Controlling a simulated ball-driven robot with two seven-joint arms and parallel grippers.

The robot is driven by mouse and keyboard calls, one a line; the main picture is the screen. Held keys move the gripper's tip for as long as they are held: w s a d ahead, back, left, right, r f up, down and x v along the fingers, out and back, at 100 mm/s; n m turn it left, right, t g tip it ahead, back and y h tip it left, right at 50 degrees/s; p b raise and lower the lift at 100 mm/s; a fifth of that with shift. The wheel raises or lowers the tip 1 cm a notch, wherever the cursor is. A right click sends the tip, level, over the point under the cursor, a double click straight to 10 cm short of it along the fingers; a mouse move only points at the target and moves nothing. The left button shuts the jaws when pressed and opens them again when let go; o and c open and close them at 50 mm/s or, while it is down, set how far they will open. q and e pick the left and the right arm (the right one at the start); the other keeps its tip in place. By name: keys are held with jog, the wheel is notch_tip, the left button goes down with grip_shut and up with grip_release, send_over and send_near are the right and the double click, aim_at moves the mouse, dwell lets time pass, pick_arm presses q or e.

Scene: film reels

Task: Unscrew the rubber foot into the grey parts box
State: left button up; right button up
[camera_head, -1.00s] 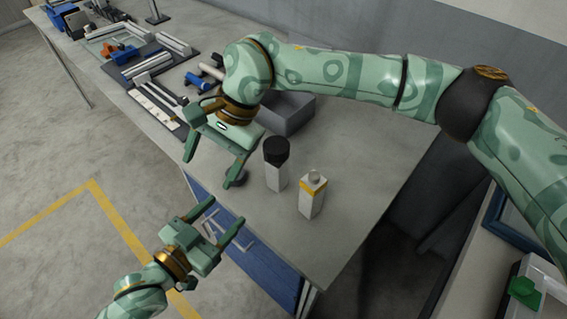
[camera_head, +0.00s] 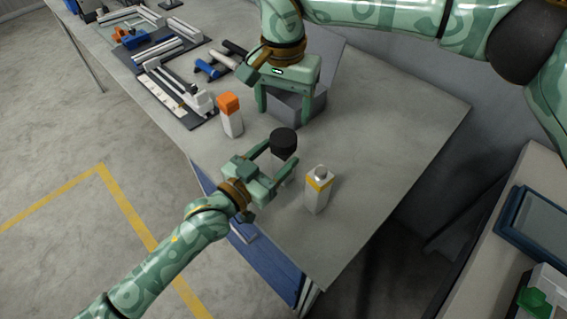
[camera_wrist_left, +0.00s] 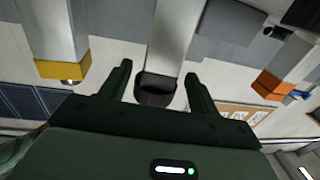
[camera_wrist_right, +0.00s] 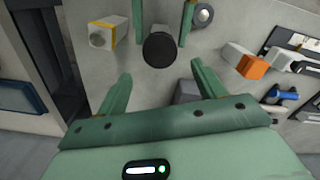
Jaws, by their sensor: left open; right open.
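The black rubber foot (camera_head: 284,141) caps an upright pale post (camera_wrist_right: 160,21). In the left wrist view the foot (camera_wrist_left: 156,88) appears upside down, between the fingertips. My left gripper (camera_head: 274,160) is open, one finger on either side of the foot and post, with gaps showing in the left wrist view. The grey parts box (camera_head: 297,108) stands behind the foot; its inside is hidden. My right gripper (camera_head: 286,110) is open and empty, fingers pointing down in front of the box. In the right wrist view the foot (camera_wrist_right: 159,50) lies beyond its fingertips.
A post with a yellow band and metal top (camera_head: 319,186) stands right of the foot. An orange-capped post (camera_head: 230,115) stands to the left. A small round piece (camera_wrist_right: 202,15) shows near the left gripper's finger.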

pick_arm(q)
jog(key=shift+x, duration=1.5)
